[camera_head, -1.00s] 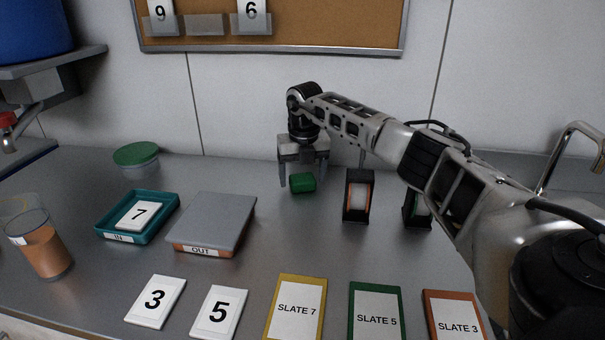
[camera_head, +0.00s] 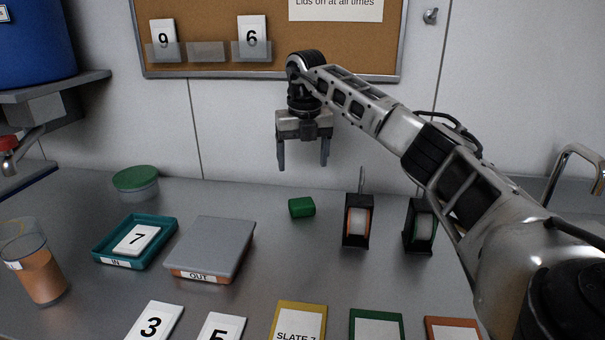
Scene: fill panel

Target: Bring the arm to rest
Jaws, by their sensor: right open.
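My right gripper (camera_head: 303,164) hangs in the air above the back of the counter, fingers pointing down. It is open, with nothing between its fingers. My right arm reaches in from the right edge. A small green block (camera_head: 302,207) lies on the counter below the gripper, clear of the fingertips. My left gripper does not show.
Two black tape dispensers (camera_head: 357,240) (camera_head: 419,246) stand right of the block. A teal IN tray (camera_head: 108,255) holds card 7; a grey-lidded OUT tray (camera_head: 212,240) sits beside it. A green-lidded tub (camera_head: 136,180) and an orange-filled cup (camera_head: 42,275) stand left. Cards and slates line the front.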

